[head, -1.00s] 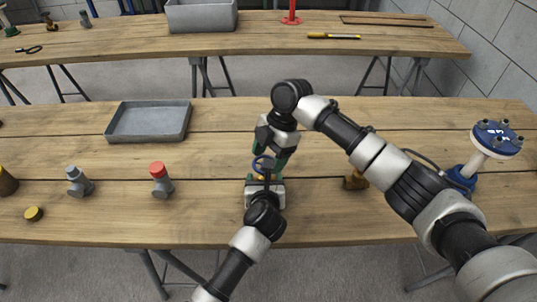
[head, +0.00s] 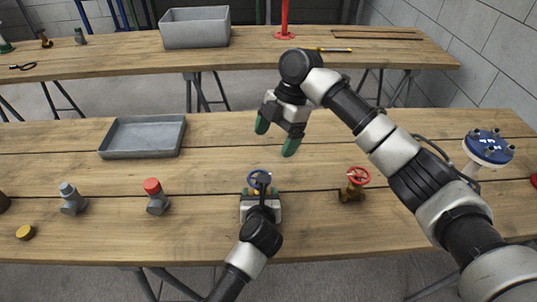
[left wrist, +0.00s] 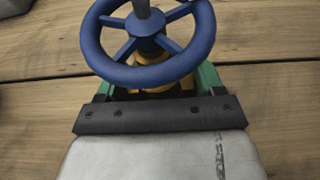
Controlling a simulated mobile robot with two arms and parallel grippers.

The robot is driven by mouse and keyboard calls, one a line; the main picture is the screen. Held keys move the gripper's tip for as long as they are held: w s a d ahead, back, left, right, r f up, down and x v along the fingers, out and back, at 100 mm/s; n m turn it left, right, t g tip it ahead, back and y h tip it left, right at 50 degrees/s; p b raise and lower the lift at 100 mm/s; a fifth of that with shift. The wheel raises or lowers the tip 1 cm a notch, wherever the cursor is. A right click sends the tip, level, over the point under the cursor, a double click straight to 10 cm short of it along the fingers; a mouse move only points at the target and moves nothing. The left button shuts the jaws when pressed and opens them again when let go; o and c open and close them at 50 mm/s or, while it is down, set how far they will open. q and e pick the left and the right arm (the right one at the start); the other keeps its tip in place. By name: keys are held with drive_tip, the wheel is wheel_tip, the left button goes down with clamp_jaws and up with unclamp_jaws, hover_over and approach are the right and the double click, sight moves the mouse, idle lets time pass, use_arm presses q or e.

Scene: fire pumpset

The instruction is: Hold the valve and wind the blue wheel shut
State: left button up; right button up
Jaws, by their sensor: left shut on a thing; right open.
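The valve's blue wheel (head: 259,178) stands on top of a brass body at the middle of the near table; the wheel fills the top of the left wrist view (left wrist: 150,42). My left gripper (head: 261,191) is shut on the brass valve body (left wrist: 157,77) below the wheel; its green fingers show on both sides of the brass. The lower part of the valve is hidden by my gripper and arm. My right gripper (head: 277,138) is open and empty, its green fingers apart, above and behind the wheel and clear of it.
A brass valve with a red wheel (head: 356,182) stands to the right. A red-capped grey fitting (head: 155,197) and a grey fitting (head: 70,199) stand left, with a yellow disc (head: 25,232). A grey tray (head: 140,153) lies behind them. A blue-flanged piece (head: 488,147) is far right.

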drive_tip(key=shift+v, duration=1.2)
